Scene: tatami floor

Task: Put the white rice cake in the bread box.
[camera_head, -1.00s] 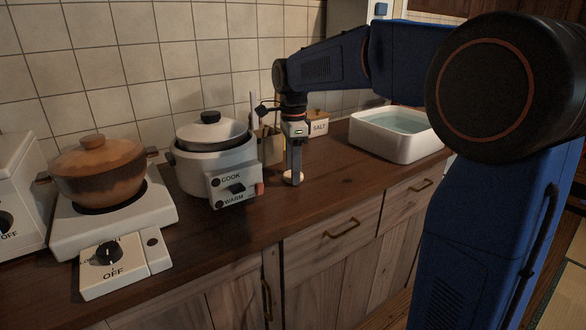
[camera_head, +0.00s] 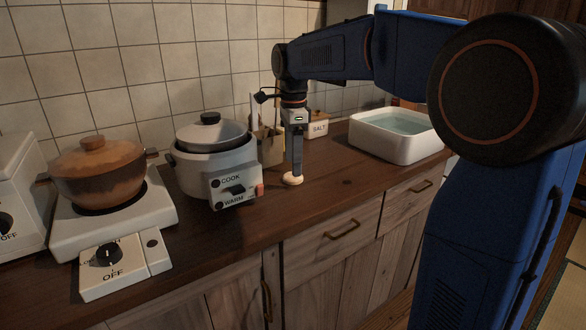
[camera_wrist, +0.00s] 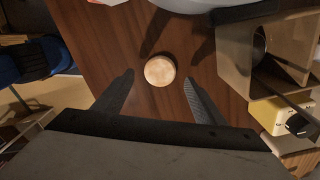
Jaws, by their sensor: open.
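In the wrist view my gripper (camera_wrist: 159,78) is open, with a gap on both sides of the cake and nothing held. I cannot make out a bread box in these views.
A rice cooker (camera_head: 212,155) stands left of my gripper, and a clay pot (camera_head: 98,172) on a burner is further left. A white water basin (camera_head: 385,148) is at right. The counter's front strip (camera_head: 345,180) is clear.

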